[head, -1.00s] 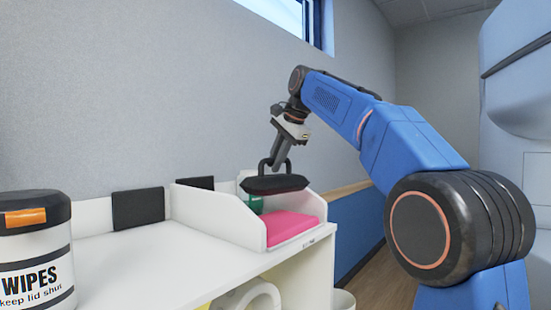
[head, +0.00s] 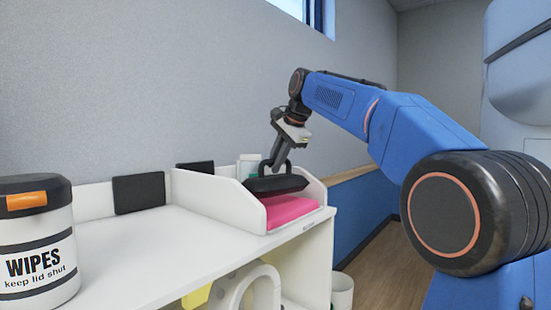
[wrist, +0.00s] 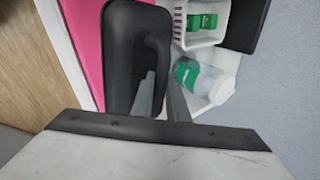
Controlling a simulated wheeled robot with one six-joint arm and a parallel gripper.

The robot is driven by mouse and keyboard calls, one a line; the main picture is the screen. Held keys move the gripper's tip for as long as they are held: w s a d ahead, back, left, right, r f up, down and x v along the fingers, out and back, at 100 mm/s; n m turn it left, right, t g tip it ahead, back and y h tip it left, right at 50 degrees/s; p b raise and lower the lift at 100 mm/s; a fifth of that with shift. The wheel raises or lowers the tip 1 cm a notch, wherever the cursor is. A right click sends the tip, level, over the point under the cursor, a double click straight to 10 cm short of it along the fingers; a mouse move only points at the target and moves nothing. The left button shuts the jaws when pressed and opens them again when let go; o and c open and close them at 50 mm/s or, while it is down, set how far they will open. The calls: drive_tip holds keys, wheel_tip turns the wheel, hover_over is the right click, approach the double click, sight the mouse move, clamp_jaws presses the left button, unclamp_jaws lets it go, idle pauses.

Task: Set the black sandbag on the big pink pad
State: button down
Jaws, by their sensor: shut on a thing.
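The black sandbag (head: 270,186) hangs level by its loop handle from my gripper (head: 279,160). My gripper is shut on the handle. The big pink pad (head: 290,209) lies at the right end of the white counter, between raised white side walls. The bag is directly over the pad, its underside very close to it; I cannot tell whether they touch. In the wrist view the sandbag (wrist: 122,60) covers much of the pink pad (wrist: 84,35), and my fingers (wrist: 158,98) are at the handle.
White side walls (head: 215,205) flank the pad. A bottle with a green label (wrist: 205,80) and a white basket (wrist: 200,35) stand close beside the pad. A tub of wipes (head: 36,245) is at the counter's left. A bin (head: 342,290) stands below. The counter's middle is clear.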

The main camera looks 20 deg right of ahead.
sight(274, 175)
drive_tip(key=shift+f, duration=1.5)
drive_tip(key=shift+s+f, duration=0.1)
drive_tip(key=shift+f, duration=0.05)
drive_tip(key=c, duration=1.7)
unclamp_jaws()
drive_tip(key=shift+o, duration=0.3)
drive_tip(key=shift+f, duration=0.15)
drive_tip(key=v, duration=1.7)
drive_tip(key=shift+r, duration=0.3)
drive_tip(key=shift+s, duration=0.1)
